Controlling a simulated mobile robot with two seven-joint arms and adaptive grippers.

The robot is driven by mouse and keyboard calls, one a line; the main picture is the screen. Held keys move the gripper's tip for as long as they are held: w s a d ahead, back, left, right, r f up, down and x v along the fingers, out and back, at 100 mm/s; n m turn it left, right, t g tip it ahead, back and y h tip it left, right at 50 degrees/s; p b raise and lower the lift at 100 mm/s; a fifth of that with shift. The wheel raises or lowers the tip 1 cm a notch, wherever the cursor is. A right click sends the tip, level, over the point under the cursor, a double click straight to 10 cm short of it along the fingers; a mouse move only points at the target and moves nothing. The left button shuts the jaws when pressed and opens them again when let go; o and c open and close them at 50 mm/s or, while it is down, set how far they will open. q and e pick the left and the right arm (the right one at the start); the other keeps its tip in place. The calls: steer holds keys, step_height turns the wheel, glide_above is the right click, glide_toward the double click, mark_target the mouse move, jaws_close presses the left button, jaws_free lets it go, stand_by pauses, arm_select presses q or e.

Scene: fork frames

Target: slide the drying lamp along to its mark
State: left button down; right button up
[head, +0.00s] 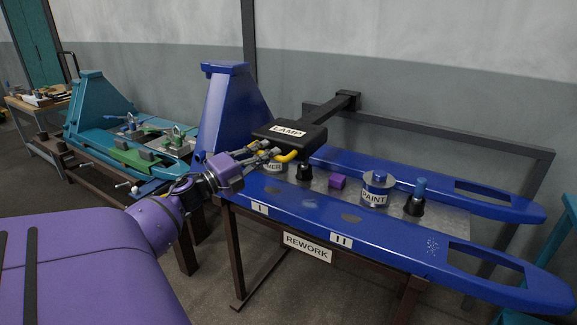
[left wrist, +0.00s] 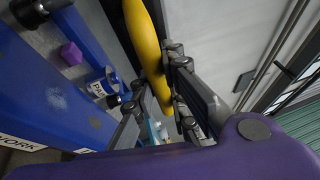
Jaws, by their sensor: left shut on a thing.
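The drying lamp (head: 298,137) is a flat black box labelled LAMP with a yellow handle (head: 287,156) on its front. A dark arm joins it to a rail (head: 430,127) behind. The lamp hangs over the left part of the blue fork frame, nearer plate I (head: 260,208) than plate II (head: 341,240). My left gripper (head: 268,153) is shut on the yellow handle. In the left wrist view the handle (left wrist: 146,45) runs between the fingers. I cannot tell which plate is the lamp's mark. My right gripper is not in view.
On the grey board between the forks stand a tin partly hidden by the lamp, a black-capped item (head: 304,172), a purple block (head: 337,182), a PAINT tin (head: 375,190) and a blue-topped black item (head: 416,197). A REWORK sign (head: 307,247) hangs in front. A teal frame (head: 100,105) stands left.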

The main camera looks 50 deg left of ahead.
arm_select(q)
steer(key=a, duration=0.1)
steer(key=s+a, duration=0.1)
steer(key=a+b, duration=0.1)
steer(key=a, duration=0.1)
steer(key=shift+s+f, duration=0.15)
steer(key=shift+f, duration=0.1)
steer(key=shift+s+a, duration=0.1)
steer(key=shift+a, duration=0.4)
steer(key=shift+r, duration=0.15)
steer(key=shift+a, duration=0.1)
steer(key=c, duration=1.7)
jaws_free()
steer(key=shift+s+a, duration=0.1)
steer(key=shift+a, duration=0.05)
steer(key=shift+c, duration=0.2)
